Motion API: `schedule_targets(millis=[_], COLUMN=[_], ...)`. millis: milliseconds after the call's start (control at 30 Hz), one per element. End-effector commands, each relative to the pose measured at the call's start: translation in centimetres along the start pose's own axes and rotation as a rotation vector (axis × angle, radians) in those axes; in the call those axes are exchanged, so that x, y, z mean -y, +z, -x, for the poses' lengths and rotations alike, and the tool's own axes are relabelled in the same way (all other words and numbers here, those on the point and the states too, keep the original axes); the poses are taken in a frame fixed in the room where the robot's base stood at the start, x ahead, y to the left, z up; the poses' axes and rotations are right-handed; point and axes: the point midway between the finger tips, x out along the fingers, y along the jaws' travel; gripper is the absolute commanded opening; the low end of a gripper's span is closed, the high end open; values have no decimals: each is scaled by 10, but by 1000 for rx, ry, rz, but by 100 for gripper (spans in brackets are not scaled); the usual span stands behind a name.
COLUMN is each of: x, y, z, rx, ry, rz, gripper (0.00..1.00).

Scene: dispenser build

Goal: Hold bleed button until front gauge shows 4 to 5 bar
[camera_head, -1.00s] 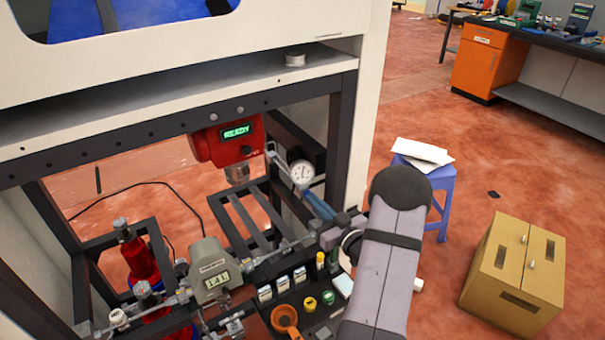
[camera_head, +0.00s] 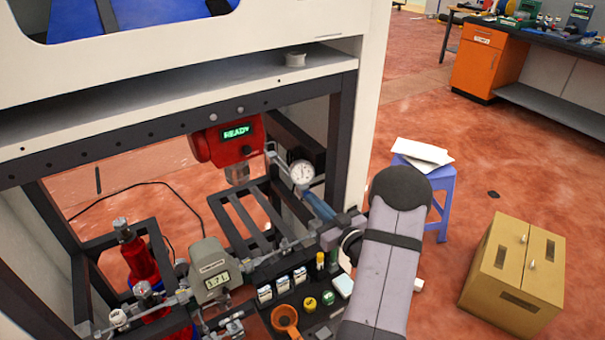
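A grey box gauge with a digital display (camera_head: 212,276) stands at the front left of the pipe line; its small digits look like 3.71, but I cannot be sure. A round white dial gauge (camera_head: 302,172) sits further back, its needle too small to read. I cannot tell which is the front gauge. My arm comes in from the lower right, and what seems to be my gripper (camera_head: 332,236) is at the pipe line's right end. Its fingertips are not clear. I cannot make out the bleed button, nor whether the gripper touches it.
A red dispenser head reading READY (camera_head: 229,146) hangs from the frame. Red cylinders (camera_head: 141,262) stand at left. A blue stool (camera_head: 440,190) and a cardboard box (camera_head: 515,278) stand at right.

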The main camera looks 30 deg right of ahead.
Motion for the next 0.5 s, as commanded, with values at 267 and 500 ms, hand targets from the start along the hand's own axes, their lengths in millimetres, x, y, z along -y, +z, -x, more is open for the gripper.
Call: schedule_targets(millis=[267,500], x=[0,-1], y=[0,0], z=[0,12], rx=[-1,0], ry=[0,1], rz=[1,0], gripper=[0,0])
